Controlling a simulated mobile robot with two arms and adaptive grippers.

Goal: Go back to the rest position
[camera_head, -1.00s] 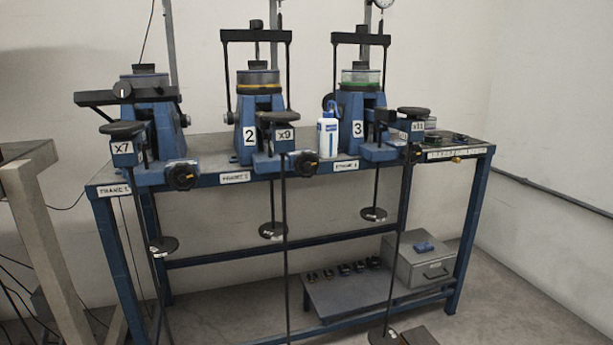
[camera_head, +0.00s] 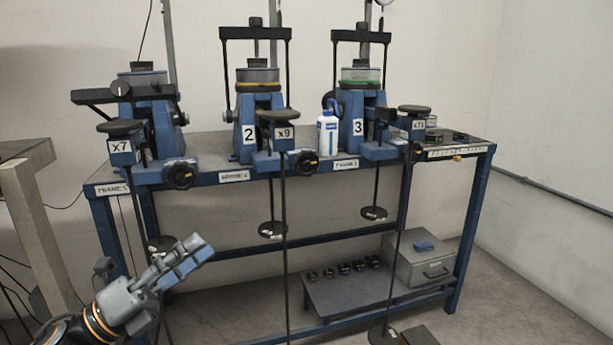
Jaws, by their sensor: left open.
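My left gripper (camera_head: 190,258) shows at the lower left of the head view, its arm coming in from the bottom left corner. It is in front of the blue bench (camera_head: 300,173) and lower than its top. It points up and to the right. Its jaws are open, and I see nothing held in them. My right gripper is not in view. Lever frame 2 (camera_head: 249,135) and lever frame 3 (camera_head: 357,132) stand on the bench, with another lever frame (camera_head: 150,115) at the left marked x7.
A white and blue bottle (camera_head: 327,134) stands between frames 2 and 3. Hanging rods with round weight plates (camera_head: 272,229) drop in front of the bench. A grey box (camera_head: 420,262) and a low shelf (camera_head: 345,292) with several small weights are below. A wooden table (camera_head: 35,225) is at left.

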